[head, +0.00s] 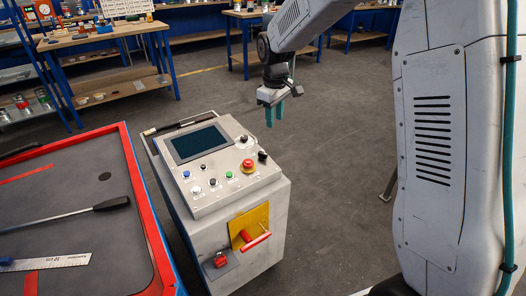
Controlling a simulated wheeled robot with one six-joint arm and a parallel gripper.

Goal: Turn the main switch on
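A grey control console (190,240) stands in the middle of the view. On its front face a yellow plate (238,222) carries a red lever handle (256,242), which looks like the main switch. The handle lies nearly level, tilted up to the right; its on and off marks are too small to read. My gripper (274,124) hangs above and behind the console's right side, pointing down, with teal fingers. A narrow gap shows between them and nothing is held. It is apart from the console and well above the handle.
The console top has a dark screen (195,143), several buttons and a red emergency stop (247,166). A smaller red part (220,260) sits left of the handle. A red-edged cart (136,186) with tools stands close left. Workbenches line the back. Floor right of the console is clear.

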